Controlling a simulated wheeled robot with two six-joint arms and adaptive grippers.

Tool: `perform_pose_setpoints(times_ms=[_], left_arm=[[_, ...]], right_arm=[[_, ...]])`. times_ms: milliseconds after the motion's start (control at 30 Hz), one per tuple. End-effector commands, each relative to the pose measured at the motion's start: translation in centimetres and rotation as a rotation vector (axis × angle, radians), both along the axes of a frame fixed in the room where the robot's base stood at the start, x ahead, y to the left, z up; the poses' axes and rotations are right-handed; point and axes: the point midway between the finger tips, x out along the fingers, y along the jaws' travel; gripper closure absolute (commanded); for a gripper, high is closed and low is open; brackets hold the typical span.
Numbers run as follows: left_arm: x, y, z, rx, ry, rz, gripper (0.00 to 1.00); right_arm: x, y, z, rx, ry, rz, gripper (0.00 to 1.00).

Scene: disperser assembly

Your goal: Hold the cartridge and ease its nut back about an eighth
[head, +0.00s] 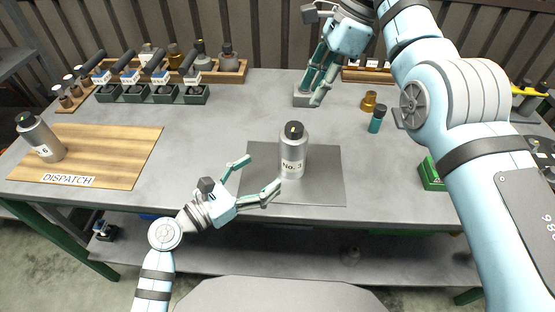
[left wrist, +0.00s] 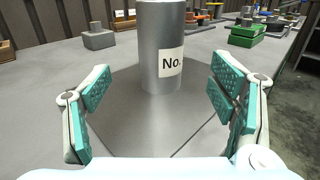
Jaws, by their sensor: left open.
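The cartridge (head: 292,158) is a silver cylinder labelled "No. 3" with a dark top carrying a small yellowish mark. It stands upright on a grey mat (head: 325,191). The nut cannot be told apart from the dark top (head: 293,130). My left gripper (head: 264,173) is open at the cartridge's left front, fingers pointing towards it, with nothing between them. In the left wrist view the cartridge (left wrist: 161,55) stands upright beyond the fingertips; its top is cut off. My right gripper (head: 314,97) points down behind the cartridge, near a grey block (head: 301,101); its finger opening is unclear.
A second silver cylinder (head: 40,138) labelled "No. 6" stands on the wooden DISPATCH board (head: 115,154) at left. Green trays (head: 166,98) and a wooden rack (head: 232,70) with bottles stand behind. A brass part (head: 369,101) and a teal-and-dark vial (head: 377,119) stand right.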

Motion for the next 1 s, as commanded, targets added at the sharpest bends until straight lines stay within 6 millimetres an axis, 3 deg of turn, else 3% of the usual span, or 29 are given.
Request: perform_pose_setpoints(times_ms=[333, 500, 733, 767, 1000], left_arm=[[6.3, -6.4, 0.0, -0.001, 0.003, -0.004, 0.22], [7.5, -7.6, 0.0, 0.000, 0.001, -0.003, 0.22], [7.6, -7.7, 0.0, 0.002, 0.002, -0.003, 0.22], [7.6, -7.7, -0.1, 0.001, 0.003, -0.003, 0.24], [7.6, -7.7, 0.0, 0.001, 0.003, -0.003, 0.62]], right_arm=[[0.0, 0.0, 0.0, 0.000, 0.000, 0.000, 0.67], [0.0, 0.0, 0.0, 0.000, 0.000, 0.000, 0.67], [0.0, 0.0, 0.0, 0.000, 0.000, 0.000, 0.67], [0.0, 0.0, 0.0, 0.000, 0.000, 0.000, 0.67], [0.0, 0.0, 0.0, 0.000, 0.000, 0.000, 0.67]])
